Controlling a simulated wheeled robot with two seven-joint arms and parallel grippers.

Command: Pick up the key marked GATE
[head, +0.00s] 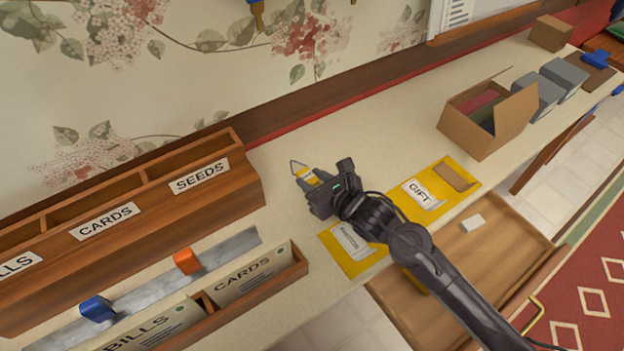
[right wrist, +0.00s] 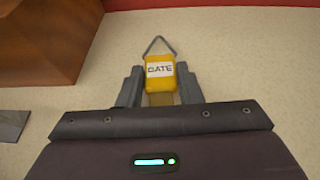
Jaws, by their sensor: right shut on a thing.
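The key marked GATE has a yellow tag (right wrist: 160,83) with a white label and a wire loop at its far end. It sits between the two fingers of my right gripper (right wrist: 160,90), which is shut on it. In the head view the yellow tag (head: 304,175) pokes out past the fingertips of the right gripper (head: 314,183), over the cream counter near the wooden sorter. The key's shaft is mostly hidden, and I cannot tell whether the key is clear of the counter. My left gripper is not in view.
A wooden sorter (head: 150,225) labelled CARDS and SEEDS stands at left, behind a metal strip (head: 215,251) and a file tray (head: 296,268). Yellow mats (head: 472,187) lie right of the gripper. A cardboard box (head: 487,135) stands farther right. An open drawer (head: 500,265) is below.

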